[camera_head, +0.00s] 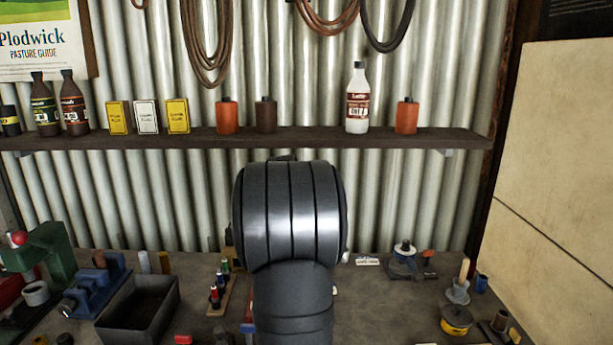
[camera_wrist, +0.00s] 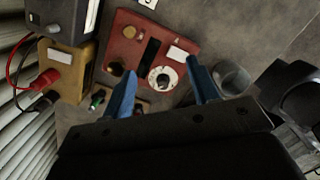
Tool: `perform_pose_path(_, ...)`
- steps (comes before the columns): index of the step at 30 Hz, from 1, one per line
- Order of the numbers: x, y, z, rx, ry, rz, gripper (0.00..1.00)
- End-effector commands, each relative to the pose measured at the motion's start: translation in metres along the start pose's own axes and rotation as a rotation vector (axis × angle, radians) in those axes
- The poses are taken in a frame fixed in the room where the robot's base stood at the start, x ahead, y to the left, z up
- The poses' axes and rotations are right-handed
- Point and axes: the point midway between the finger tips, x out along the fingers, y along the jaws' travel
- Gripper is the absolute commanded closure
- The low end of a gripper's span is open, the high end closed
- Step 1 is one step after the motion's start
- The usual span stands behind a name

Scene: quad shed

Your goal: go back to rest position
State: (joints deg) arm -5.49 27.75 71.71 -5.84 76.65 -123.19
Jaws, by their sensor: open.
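My gripper (camera_wrist: 160,90) shows in the wrist view, with two blue fingers spread apart and nothing between them. It hangs over the bench, above a red box (camera_wrist: 124,37) with a white dial. The fingertips lie over the near edge of the red box in the picture; I cannot tell the height between them. In the head view my arm stands in the middle and hides my gripper and the bench behind it.
A tan box (camera_wrist: 62,72) with red and black leads and a clear cup (camera_wrist: 231,79) lie near the fingers. In the head view, a black tray (camera_head: 173,292) and a blue vise (camera_head: 97,283) stand left, a yellow tin (camera_head: 456,322) right. A shelf (camera_head: 210,137) with bottles crosses the wall.

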Motion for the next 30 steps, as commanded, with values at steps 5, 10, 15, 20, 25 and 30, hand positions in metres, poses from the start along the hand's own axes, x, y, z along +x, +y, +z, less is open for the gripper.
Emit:
perform_pose_path(5,0.003,-0.025,0.028,0.063,0.000,-0.008,0.45)
perform_pose_path(10,0.006,-0.050,0.051,0.120,0.000,-0.015,0.45)
perform_pose_path(15,0.009,-0.072,0.070,0.168,0.000,-0.021,0.45)
perform_pose_path(20,0.010,-0.085,0.080,0.197,0.000,-0.024,0.45)
perform_pose_path(25,0.010,-0.091,0.084,0.208,0.000,-0.025,0.45)
perform_pose_path(30,0.010,-0.091,0.084,0.209,0.000,-0.025,0.45)
